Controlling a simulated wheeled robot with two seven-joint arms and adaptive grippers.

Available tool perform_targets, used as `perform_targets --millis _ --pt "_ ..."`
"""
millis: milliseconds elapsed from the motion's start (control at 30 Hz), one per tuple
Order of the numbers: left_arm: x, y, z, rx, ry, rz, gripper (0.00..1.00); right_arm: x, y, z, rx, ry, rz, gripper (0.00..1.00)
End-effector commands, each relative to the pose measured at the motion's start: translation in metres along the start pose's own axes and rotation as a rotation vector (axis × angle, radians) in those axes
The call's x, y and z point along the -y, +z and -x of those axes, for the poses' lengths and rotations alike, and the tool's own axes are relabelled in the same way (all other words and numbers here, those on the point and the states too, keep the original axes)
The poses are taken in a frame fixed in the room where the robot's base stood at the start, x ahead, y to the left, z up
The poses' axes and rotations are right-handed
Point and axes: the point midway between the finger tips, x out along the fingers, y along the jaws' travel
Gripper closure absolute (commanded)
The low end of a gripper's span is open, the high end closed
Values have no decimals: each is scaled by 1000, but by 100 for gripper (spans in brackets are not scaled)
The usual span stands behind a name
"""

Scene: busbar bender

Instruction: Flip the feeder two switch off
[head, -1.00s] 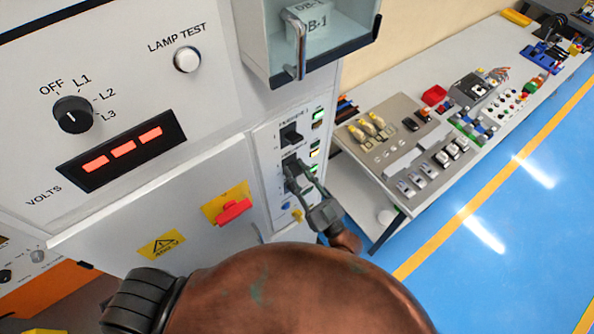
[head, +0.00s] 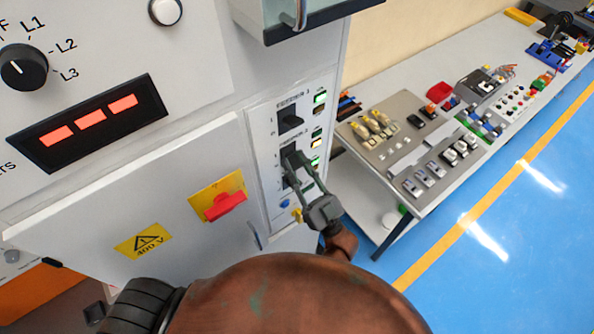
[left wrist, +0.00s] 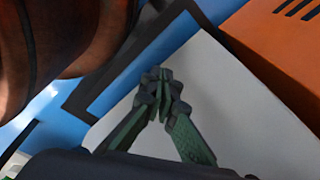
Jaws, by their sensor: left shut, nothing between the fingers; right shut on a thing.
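The feeder panel (head: 262,134) is on the right part of the grey cabinet in the head view. The feeder one switch (head: 290,121), a black lever, is at its top. The feeder two switch (head: 289,159) is just below, largely covered by my right gripper (head: 294,166). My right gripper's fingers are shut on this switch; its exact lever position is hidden. Green and pale lamps (head: 318,115) line the panel's right edge. My left gripper (left wrist: 160,84) shows in the left wrist view, fingertips together and empty, over a pale surface.
A red handle (head: 224,205) on a yellow plate and a 400 V label (head: 144,241) are on the cabinet door left of the gripper. A workbench (head: 437,65) with several parts stands right. An orange object (left wrist: 275,50) is near my left gripper.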

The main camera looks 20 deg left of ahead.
Motion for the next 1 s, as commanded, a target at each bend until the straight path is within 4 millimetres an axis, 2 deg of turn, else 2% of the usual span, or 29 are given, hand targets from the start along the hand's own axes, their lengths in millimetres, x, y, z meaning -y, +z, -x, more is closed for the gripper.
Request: perform_targets --millis 33,500,700,1000 --pt "0 2 -14 1 0 0 100 0 5 3 -21 0 1 100" --pt "-4 15 -79 12 2 0 100 0 11 5 -200 1 0 100" --pt "-4 18 -91 15 2 0 100 0 9 4 -245 0 -2 100" --pt "-4 18 -91 15 2 -1 100 1 7 3 -250 -1 -1 100"
